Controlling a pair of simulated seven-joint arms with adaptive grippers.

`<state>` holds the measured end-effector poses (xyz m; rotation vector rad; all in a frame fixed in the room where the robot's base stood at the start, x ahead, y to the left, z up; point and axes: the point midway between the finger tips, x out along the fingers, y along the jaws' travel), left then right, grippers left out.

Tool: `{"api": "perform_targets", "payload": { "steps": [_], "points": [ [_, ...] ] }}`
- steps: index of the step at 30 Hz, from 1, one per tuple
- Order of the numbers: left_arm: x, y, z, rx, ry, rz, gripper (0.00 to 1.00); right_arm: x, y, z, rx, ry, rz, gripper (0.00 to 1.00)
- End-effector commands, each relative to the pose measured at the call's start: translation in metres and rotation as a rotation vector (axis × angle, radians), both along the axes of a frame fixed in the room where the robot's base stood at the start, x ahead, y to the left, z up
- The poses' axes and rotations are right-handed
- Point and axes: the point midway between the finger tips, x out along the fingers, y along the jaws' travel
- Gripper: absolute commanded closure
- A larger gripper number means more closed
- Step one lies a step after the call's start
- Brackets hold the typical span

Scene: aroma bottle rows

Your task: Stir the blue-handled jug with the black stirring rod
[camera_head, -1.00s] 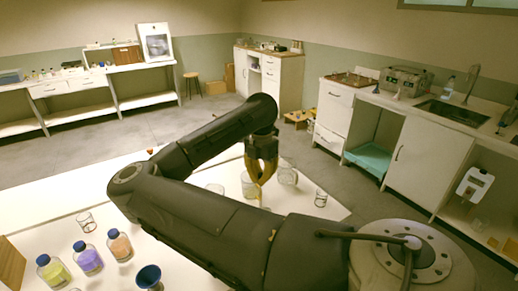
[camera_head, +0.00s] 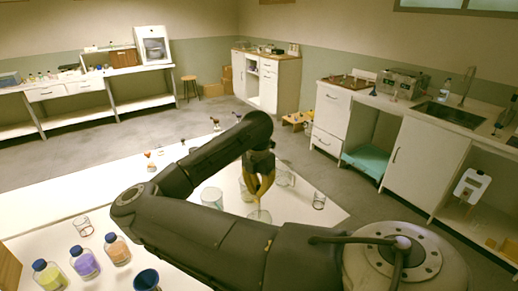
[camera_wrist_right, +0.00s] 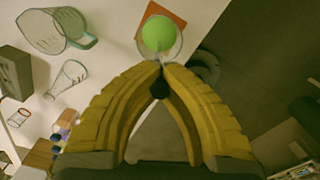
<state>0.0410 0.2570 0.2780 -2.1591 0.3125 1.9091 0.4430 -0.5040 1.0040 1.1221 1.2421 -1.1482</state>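My right gripper (camera_head: 259,196) is above the white table, pointing down among clear glass vessels. In the right wrist view its yellow fingers (camera_wrist_right: 160,66) come together at the tips, with a dark piece, apparently the black stirring rod (camera_wrist_right: 158,88), between them. Just beyond the tips is a round glass vessel with green contents (camera_wrist_right: 158,35); a glass also shows under the gripper in the head view (camera_head: 259,215). A clear jug with a teal-blue handle (camera_wrist_right: 50,32) is at the upper left of the wrist view. The rod's lower end is unclear. My left gripper is out of view.
Other glassware stands around the gripper, including a glass at its left (camera_head: 212,197) and one near the right edge (camera_head: 319,200). Yellow, purple and orange bottles (camera_head: 85,263) and a blue funnel-like vessel (camera_head: 147,279) are at front left.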

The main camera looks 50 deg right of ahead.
Motion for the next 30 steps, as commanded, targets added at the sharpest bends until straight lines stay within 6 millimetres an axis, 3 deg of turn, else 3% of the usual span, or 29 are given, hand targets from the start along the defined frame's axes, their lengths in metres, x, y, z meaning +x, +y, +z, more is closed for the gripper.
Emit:
{"api": "perform_targets", "payload": {
  "steps": [30],
  "points": [
    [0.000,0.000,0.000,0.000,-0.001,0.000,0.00,0.000,0.000,-0.060,0.000,0.001,0.001,1.00]
  ]
}}
